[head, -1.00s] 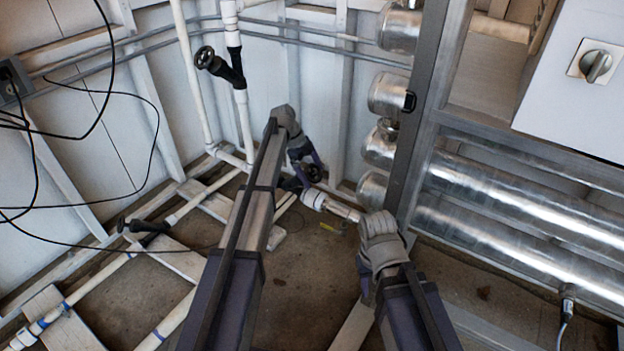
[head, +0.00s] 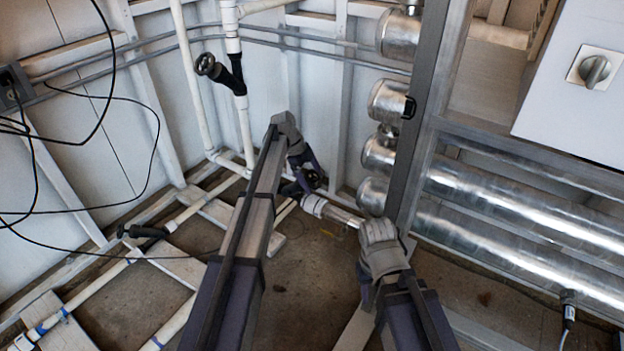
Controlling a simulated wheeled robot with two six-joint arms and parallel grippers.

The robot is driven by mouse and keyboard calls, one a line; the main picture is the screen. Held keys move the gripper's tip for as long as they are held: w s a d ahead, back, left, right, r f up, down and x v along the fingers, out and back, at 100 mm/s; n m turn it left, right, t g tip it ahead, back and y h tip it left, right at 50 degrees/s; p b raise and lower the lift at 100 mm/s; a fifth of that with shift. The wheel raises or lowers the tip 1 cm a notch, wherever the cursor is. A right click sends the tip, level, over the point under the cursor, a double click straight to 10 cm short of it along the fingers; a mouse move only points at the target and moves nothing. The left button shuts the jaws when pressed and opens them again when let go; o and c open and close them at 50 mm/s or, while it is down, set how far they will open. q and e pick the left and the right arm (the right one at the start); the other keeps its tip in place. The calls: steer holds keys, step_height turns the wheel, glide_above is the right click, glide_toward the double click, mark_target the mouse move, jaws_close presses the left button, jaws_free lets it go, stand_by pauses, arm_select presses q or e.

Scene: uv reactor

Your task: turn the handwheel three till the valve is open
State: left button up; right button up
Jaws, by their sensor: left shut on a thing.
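A small dark handwheel (head: 312,179) sits on a white pipe valve (head: 318,207) low in the corner, in the middle of the head view. My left gripper (head: 307,171) reaches down to it from my long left arm and is shut on it. The arm and gripper cover much of the wheel, so its spokes and exact angle are hidden. My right arm is folded at the lower middle. My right gripper (head: 367,290) is mostly hidden by its own arm, and its fingers cannot be made out.
Another black handwheel (head: 205,64) is on the upright pipe at upper left, and one (head: 124,228) is on the low pipe at left. Large silver pipes (head: 520,190) and a grey post (head: 420,120) stand at right. Black cables (head: 152,150) hang at left.

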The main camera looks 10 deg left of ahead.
arm_select(q)
steer(key=shift+s, duration=0.1)
steer(key=t, duration=0.1)
steer(key=n+t+b, duration=0.1)
steer(key=shift+s+f+n+t+h, duration=0.2)
steer(key=shift+s+n+t+h, duration=0.05)
steer(key=shift+n+t+h, duration=0.05)
steer(key=n+t+b, duration=0.1)
steer(key=t+b, duration=0.1)
steer(key=shift+s+f+n+t, duration=0.1)
steer(key=shift+n+t, duration=0.2)
steer(key=n+t+b, duration=0.2)
steer(key=t+b, duration=0.2)
steer(key=shift+d+f+n, duration=0.1)
steer(key=shift+n, duration=0.3)
steer(key=shift+n+t+y+b, duration=0.55)
steer(key=shift+t+b, duration=0.25)
steer(key=shift+b, duration=0.3)
steer(key=shift+r+n+t+y+b, duration=0.2)
steer(key=shift+n+t+y+b, duration=0.05)
steer(key=shift+n+t+b, duration=0.25)
steer(key=o, duration=1)
steer(key=shift+w, duration=0.2)
